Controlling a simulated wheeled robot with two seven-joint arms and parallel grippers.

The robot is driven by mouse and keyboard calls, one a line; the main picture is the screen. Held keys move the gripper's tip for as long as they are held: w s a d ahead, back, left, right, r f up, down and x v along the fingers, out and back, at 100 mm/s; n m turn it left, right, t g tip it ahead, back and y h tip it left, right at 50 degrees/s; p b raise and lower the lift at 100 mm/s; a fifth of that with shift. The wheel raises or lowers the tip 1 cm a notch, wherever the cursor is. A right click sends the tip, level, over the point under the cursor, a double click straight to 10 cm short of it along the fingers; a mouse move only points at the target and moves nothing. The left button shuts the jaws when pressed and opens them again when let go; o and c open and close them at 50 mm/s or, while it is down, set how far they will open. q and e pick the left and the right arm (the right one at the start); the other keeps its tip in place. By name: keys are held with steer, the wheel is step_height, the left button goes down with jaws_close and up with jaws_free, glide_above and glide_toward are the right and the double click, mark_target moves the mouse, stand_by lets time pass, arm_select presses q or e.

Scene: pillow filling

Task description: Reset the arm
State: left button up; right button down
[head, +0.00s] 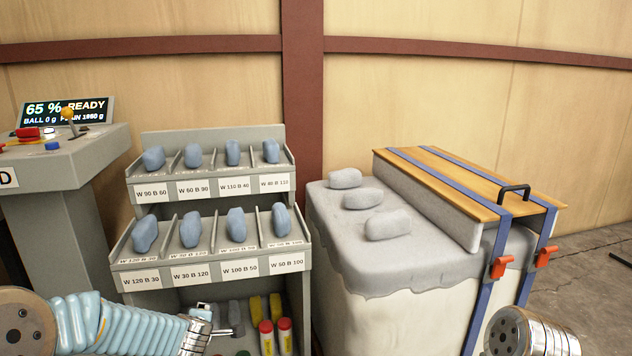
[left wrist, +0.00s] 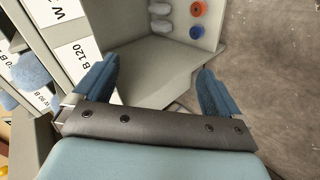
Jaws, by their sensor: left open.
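My left gripper (left wrist: 157,90) is open in the left wrist view, with its two blue fingers spread and nothing between them. It hangs beside the grey rack (left wrist: 130,68), over or near its lower compartment; contact cannot be told. In the head view my left arm comes in at the bottom left, and its fingers are not clearly visible. Of my right arm only a metallic joint shows at the bottom right of the head view; its gripper is out of frame.
The rack's two tiers hold several blue-grey lumps (head: 190,228) above weight labels. A grey-topped block (head: 330,225) with three grey lumps and a strapped wooden board (head: 470,180) stands right. A console (head: 60,160) reads "65 % READY" at left. Bare floor (left wrist: 270,75) lies beside the rack.

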arm_select(q)
steer(key=s+d+f+m+g+h, duration=0.1)
steer(key=s+d+f+m, duration=0.2)
steer(key=f, duration=0.3)
steer(key=s+d+f+m+g+h, duration=0.1)
steer(key=s+d+f+m, duration=0.15)
steer(key=f, duration=0.35)
steer(key=s+d+f+m+g+h, duration=0.1)
steer(key=s+d+f+m+g, duration=0.1)
steer(key=s, duration=0.6)
steer(key=s+d+f+m+g+h, duration=0.2)
steer(key=s+d+f+m, duration=0.3)
steer(key=s+f, duration=0.2)
steer(key=s+d+f+m+g+h, duration=0.2)
steer(key=s+d+f+m, duration=0.1)
steer(key=s, duration=0.6)
steer(key=shift+s+d+f+m+g, duration=0.25)
steer(key=shift+d+f+m+g, duration=0.15)
steer(key=shift+d+f, duration=0.35)
steer(key=shift+a+f, duration=0.1)
